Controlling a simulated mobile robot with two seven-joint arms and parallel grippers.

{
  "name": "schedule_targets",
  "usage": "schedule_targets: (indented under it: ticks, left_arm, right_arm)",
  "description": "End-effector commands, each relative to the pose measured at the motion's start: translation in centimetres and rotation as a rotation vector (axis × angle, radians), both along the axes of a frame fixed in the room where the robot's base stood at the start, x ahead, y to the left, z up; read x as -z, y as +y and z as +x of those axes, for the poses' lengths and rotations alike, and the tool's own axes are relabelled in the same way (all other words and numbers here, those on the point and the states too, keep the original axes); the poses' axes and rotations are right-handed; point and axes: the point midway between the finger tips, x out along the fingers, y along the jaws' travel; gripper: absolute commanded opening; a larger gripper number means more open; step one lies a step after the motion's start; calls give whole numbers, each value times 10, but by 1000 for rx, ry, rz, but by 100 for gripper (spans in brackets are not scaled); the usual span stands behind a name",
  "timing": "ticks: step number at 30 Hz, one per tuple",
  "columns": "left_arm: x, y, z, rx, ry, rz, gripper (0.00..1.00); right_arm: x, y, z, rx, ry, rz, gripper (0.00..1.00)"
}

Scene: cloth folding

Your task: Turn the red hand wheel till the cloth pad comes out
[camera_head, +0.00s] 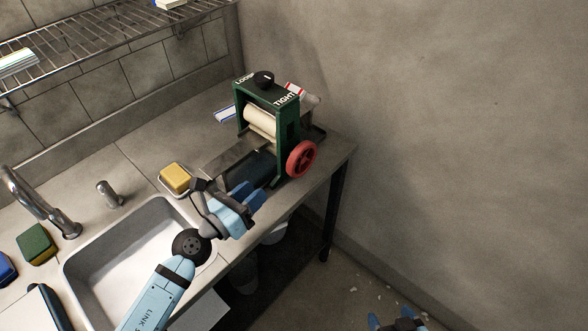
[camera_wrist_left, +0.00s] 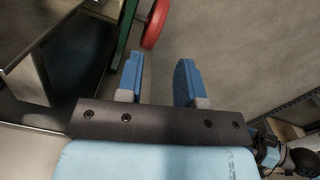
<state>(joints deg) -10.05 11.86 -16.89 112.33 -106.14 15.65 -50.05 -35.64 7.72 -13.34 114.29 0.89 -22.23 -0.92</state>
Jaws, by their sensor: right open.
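The red hand wheel (camera_head: 301,159) is on the right side of a green roller press (camera_head: 268,110) with cream rollers (camera_head: 260,123). Its rim also shows at the top of the left wrist view (camera_wrist_left: 155,24). My left gripper (camera_head: 252,196) is open and empty, in front of the press and to the lower left of the wheel, not touching it. Its two blue fingers (camera_wrist_left: 158,72) are spread apart in the left wrist view. My right gripper (camera_head: 397,319) is open, low at the bottom edge, far from the press. I cannot make out a cloth pad between the rollers.
A black knob (camera_head: 263,79) sits on the press between "LOOSE" and "TIGHT". A yellow sponge (camera_head: 175,179) lies left of my left gripper, near the sink (camera_head: 85,262). The counter's right edge is close to the wheel. Open floor lies beyond it.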

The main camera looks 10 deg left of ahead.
Motion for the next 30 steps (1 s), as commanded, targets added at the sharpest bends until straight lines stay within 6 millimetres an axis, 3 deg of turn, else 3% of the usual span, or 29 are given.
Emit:
schedule_targets:
  ticks: [3,6,11,24,30]
  left_arm:
    - [7,-3,7,19,-82,167,34]
    - [7,-6,11,24,-108,223,34]
    - [5,-15,26,23,-111,228,34]
    - [6,-68,98,23,-110,224,34]
    - [7,-81,116,22,-108,225,34]
  right_arm:
    - [5,3,5,-5,-15,4,77]
    - [3,4,7,-7,-19,6,77]
    - [1,3,6,-7,-18,3,77]
    - [4,-2,5,-5,-15,-7,77]
    - [5,-2,4,-4,-13,-7,77]
